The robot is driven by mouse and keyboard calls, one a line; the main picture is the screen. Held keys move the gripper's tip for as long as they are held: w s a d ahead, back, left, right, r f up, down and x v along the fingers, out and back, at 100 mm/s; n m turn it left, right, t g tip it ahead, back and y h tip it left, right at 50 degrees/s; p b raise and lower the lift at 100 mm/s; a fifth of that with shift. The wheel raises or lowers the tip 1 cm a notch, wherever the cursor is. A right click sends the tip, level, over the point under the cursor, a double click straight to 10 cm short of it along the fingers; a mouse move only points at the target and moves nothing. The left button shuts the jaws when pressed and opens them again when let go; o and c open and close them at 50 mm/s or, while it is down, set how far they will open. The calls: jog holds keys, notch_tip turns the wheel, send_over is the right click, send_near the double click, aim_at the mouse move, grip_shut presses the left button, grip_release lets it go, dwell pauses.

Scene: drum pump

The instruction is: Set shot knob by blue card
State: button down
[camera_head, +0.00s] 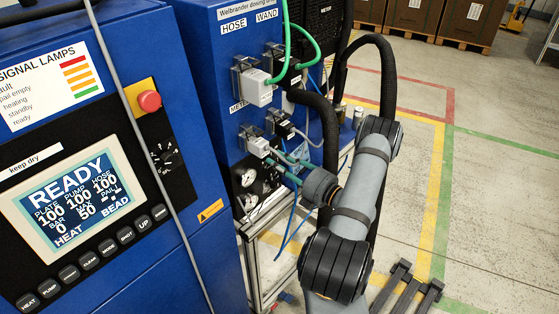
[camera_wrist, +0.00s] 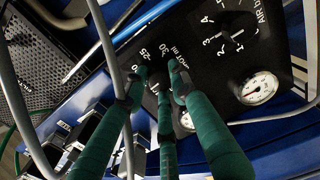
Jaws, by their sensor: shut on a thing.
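The shot knob (camera_wrist: 156,77) is dark and mostly hidden between my fingertips in the wrist view. Its black plate carries a white scale; "25", "30" and "shot ml" can be read around the fingers. Where its pointer stands is hidden. My gripper (camera_wrist: 156,84) has green fingers and is shut around this knob. In the head view my gripper (camera_head: 281,165) reaches the front of the blue dosing unit from the right, and the knob cannot be made out there.
An air dial (camera_wrist: 229,35) with numbers and a pressure gauge (camera_wrist: 258,88) sit right of the knob in the wrist view. Hoses and a grey cable (camera_wrist: 112,60) run close by. In the head view a cabinet screen (camera_head: 75,202) reads READY, under a red button (camera_head: 149,101).

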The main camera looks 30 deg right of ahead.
jog(key=shift+s+a+f+m, duration=0.1)
jog(key=shift+a+f+m, duration=0.1)
jog(key=shift+m, duration=0.4)
jog(key=c, duration=1.7)
grip_release()
jog(key=shift+c, duration=0.2)
jog(key=o, duration=0.3)
jog(key=shift+r, duration=0.15)
jog(key=shift+o, duration=0.2)
jog(key=shift+d, duration=0.1)
jog(key=v, duration=1.2)
